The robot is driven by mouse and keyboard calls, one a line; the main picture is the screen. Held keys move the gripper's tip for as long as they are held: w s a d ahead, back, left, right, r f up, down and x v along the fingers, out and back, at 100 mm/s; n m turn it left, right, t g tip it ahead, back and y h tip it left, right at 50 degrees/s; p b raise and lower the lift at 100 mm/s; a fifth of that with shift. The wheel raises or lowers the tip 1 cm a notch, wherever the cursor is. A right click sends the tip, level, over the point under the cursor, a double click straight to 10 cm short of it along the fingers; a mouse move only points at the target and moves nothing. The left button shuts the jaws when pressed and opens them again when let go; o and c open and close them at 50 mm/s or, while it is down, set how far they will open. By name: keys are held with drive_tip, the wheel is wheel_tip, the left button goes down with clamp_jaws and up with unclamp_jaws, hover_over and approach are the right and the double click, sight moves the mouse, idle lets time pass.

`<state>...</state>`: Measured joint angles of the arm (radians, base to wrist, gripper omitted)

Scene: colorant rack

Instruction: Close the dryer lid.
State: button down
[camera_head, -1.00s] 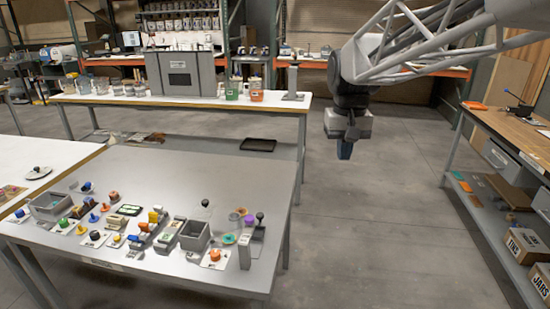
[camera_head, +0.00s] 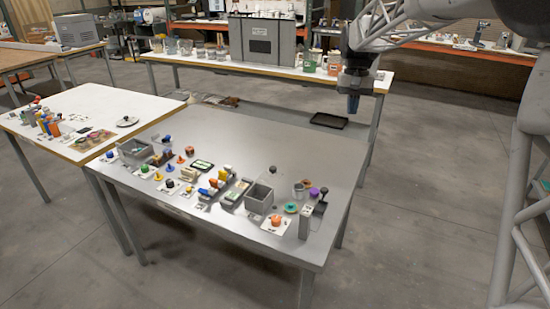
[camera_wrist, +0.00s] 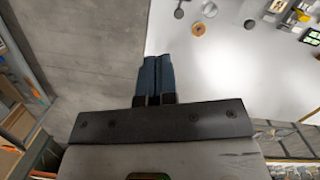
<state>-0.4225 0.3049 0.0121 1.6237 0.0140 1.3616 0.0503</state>
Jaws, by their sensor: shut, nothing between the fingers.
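I cannot tell for sure which thing is the dryer. A small grey open-topped box (camera_head: 259,199) stands near the front right of the grey metal table, with a clear, faint round piece just behind it; I cannot tell whether that is a lid. A second grey open box (camera_head: 135,152) is at the table's left end. My gripper (camera_head: 353,104) is shut and empty, pointing down, high beyond the table's back right part in the head view. In the wrist view its blue fingers (camera_wrist: 155,76) are together, over the floor beside the table's edge.
Several coloured knobs and small parts crowd the front of the grey table (camera_head: 270,130); its back half is clear. A white bench behind bears a large grey machine (camera_head: 263,42) and several tubs. A black tray (camera_head: 329,120) lies beyond the table. A white-topped table (camera_head: 85,103) stands left.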

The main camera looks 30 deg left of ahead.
drive_tip(key=w+a+f+n, duration=0.1)
drive_tip(key=w+a+f, duration=0.1)
drive_tip(key=a+f, duration=0.4)
drive_tip(key=w+a+f+g+h, duration=0.1)
drive_tip(key=w+a+f, duration=0.2)
drive_tip(key=a, duration=1.2)
drive_tip(key=w+a+f+n+g, duration=0.1)
drive_tip(key=w+a+f, duration=0.2)
drive_tip(key=a+f, duration=0.6)
drive_tip(key=shift+w+a+n+h, duration=0.3)
drive_tip(key=shift+a+h, duration=0.1)
drive_tip(key=shift+a, duration=0.5)
drive_tip(key=shift+s+f, duration=0.1)
drive_tip(key=shift+f, duration=0.2)
approach(270, 175)
drive_tip(key=w+a+f, duration=0.1)
drive_tip(key=w+f, duration=0.3)
drive_tip(key=f, duration=0.1)
drive_tip(key=shift+s+d+r, duration=0.1)
drive_tip(key=shift+s+d, duration=0.3)
drive_tip(key=shift+s, duration=0.3)
drive_tip(key=shift+s+d+r, duration=0.1)
drive_tip(key=shift+s+d, duration=0.3)
drive_tip(key=shift+s, duration=0.3)
drive_tip(key=shift+s, duration=0.1)
